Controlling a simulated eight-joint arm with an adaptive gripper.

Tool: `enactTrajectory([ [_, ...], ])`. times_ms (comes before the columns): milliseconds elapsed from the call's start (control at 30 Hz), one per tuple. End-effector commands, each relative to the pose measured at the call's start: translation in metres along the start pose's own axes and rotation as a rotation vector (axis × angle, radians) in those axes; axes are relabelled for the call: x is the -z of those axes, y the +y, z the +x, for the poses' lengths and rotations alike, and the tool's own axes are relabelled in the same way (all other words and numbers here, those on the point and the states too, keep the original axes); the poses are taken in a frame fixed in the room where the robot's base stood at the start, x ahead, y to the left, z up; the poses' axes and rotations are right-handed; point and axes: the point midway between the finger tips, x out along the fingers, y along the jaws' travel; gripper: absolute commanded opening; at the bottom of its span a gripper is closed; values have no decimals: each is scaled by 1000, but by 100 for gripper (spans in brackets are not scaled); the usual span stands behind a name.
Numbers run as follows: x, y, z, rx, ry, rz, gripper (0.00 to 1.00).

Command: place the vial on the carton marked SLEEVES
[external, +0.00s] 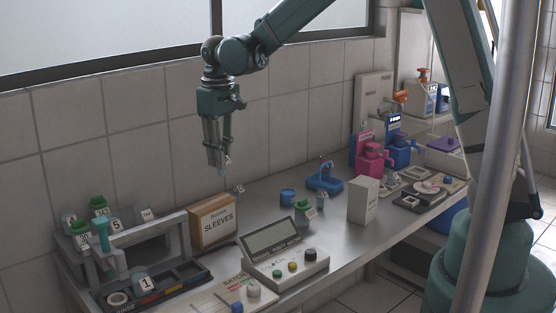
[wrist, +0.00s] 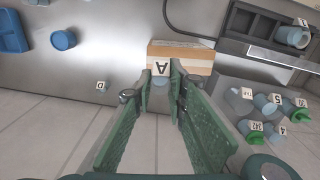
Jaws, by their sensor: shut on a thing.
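My gripper (external: 218,165) is above and near the carton, pointing down, and its fingers are shut on a small vial. The vial (wrist: 161,80) carries a white label with the letter A and sits between the fingertips in the wrist view. In the external view the vial (external: 227,162) is small and partly hidden by the fingers. The brown carton (external: 214,222) marked SLEEVES stands on the bench below the gripper. In the wrist view the carton (wrist: 190,54) shows beyond the vial, which is apart from it. The carton's top looks bare.
A grey rack (external: 142,245) stands left of the carton, with several labelled vials behind it. A display console (external: 284,255) stands in front. A small item labelled D (wrist: 100,86) is near the wall. A blue cup (external: 288,197) and a white box (external: 363,200) stand to the right.

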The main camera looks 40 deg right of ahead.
Motion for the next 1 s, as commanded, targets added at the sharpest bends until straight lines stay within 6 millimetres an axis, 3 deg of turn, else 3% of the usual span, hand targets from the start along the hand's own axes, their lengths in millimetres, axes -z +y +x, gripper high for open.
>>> enactTrajectory([
  [100, 3, -23, -16, 1, -2, 52, 8],
  [300, 5, -44, -30, 1, -4, 108, 8],
  [767, 6, -46, -31, 1, -4, 120, 8],
  [1000, 6, -46, -10, 1, -4, 119, 8],
])
